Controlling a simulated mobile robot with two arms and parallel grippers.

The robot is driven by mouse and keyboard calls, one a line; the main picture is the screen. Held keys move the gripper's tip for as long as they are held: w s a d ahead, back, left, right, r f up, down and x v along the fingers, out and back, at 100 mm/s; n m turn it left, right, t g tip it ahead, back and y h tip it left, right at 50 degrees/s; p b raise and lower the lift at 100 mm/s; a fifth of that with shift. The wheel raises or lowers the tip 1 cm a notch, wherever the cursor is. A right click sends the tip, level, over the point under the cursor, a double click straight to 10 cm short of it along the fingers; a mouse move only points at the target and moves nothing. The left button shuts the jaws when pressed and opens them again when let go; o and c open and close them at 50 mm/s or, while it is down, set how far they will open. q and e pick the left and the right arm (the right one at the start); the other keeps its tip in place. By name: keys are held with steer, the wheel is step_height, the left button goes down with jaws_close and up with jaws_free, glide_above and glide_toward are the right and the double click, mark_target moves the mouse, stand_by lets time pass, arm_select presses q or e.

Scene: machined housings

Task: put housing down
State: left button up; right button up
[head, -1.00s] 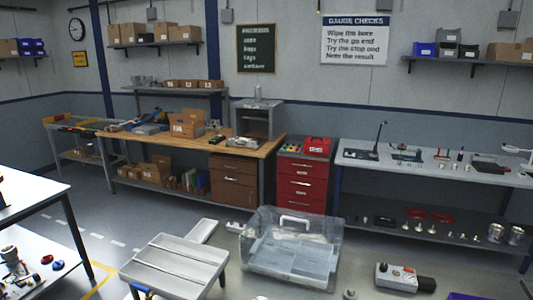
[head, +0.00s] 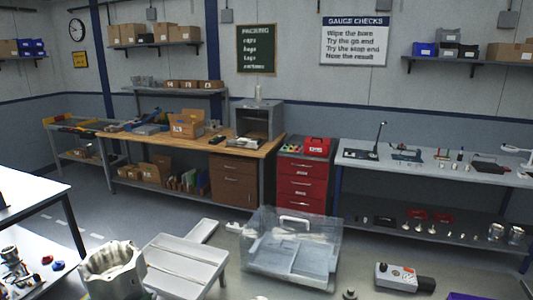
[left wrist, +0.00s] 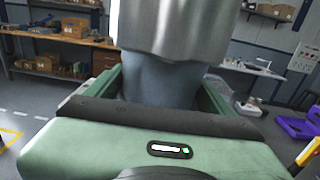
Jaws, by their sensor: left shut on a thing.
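A pale grey machined housing (head: 112,272) shows at the bottom left of the head view, in front of the near bench. In the left wrist view the housing (left wrist: 180,25) fills the top middle as a bright metal cylinder with a darker grey part below it. My left gripper (left wrist: 160,82), with its green body, is shut on the housing; its fingers stand on both sides of it. The fingertips are mostly hidden behind the housing. My right gripper is not visible.
A pale grey shallow tray-like piece (head: 185,262) lies just right of the housing. Right of it stand a clear box with a handle (head: 290,255) and a grey control box (head: 398,277). A white table (head: 30,197) is at left. Bare bench shows between the boxes.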

arm_select(q)
steer(key=shift+m+g+h, duration=0.3)
steer(key=shift+m+h, duration=0.3)
steer(key=s+d+f, duration=0.1)
steer(key=d, duration=0.1)
steer(key=s+d+f, duration=0.1)
steer(key=s, duration=0.1)
steer(key=shift+d, duration=0.35)
steer(key=s+d+f+m+h, duration=0.1)
steer(key=s+d+f+h, duration=0.1)
steer(key=s+d, duration=0.8)
steer(key=s+f, duration=0.1)
steer(key=s, duration=0.2)
steer(key=shift+d+f+g, duration=0.35)
steer(key=shift+g, duration=0.05)
steer(key=shift+w, duration=0.1)
steer(key=shift+w+a+r+n+t+y, duration=1.35)
steer(key=shift+n+y, duration=1.45)
steer(key=shift+y, duration=1.4)
step_height(320, 180, down, 15)
steer(key=b, duration=1.4)
steer(key=shift+s+a, duration=0.15)
steer(key=shift+a, duration=0.05)
steer(key=shift+g, duration=0.25)
